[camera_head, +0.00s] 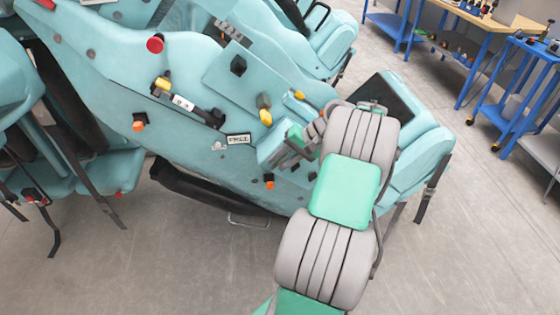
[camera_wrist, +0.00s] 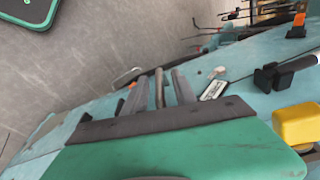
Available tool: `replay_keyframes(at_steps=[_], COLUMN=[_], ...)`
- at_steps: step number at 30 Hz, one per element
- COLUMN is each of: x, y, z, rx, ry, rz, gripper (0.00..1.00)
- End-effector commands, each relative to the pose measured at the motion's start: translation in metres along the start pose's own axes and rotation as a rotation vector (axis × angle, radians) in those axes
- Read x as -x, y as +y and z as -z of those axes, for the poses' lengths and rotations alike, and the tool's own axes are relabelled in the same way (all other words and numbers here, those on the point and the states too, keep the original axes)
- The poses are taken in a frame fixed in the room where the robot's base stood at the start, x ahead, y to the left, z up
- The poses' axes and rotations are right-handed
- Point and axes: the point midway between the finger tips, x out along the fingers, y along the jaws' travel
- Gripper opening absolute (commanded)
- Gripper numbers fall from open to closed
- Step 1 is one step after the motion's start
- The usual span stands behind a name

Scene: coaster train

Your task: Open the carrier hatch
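The teal coaster carrier (camera_head: 110,70) fills the left and middle of the head view. A raised teal panel (camera_head: 218,75) with a black knob (camera_head: 238,65) sits on its side. I cannot tell for certain which part is the hatch. My gripper (camera_head: 291,150) is at the carrier's lower right side, by a small boxy teal part (camera_head: 268,150). In the wrist view my gripper (camera_wrist: 158,92) shows its grey fingers beyond the green hand, with a brownish bar between them. I cannot tell whether the fingers touch it.
Yellow knobs (camera_head: 265,116), a red knob (camera_head: 155,43) and orange knobs (camera_head: 139,125) stick out of the carrier's side. A wire handle (camera_head: 248,221) is low beneath it. Blue-legged workbenches (camera_head: 465,60) stand at the upper right. The concrete floor (camera_head: 180,265) in front is clear.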

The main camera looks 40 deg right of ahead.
Motion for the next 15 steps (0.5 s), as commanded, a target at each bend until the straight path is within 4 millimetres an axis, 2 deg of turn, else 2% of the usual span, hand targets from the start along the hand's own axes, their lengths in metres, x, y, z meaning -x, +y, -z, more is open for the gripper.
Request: replay_keyframes(at_steps=[5, 15], x=[0.0001, 0.0003], y=[-0.0002, -0.0002], z=[0.0000, 0.0000], rx=[0.000, 0.000], ry=[0.000, 0.000], rz=[0.000, -0.001], gripper=[0.32, 0.04])
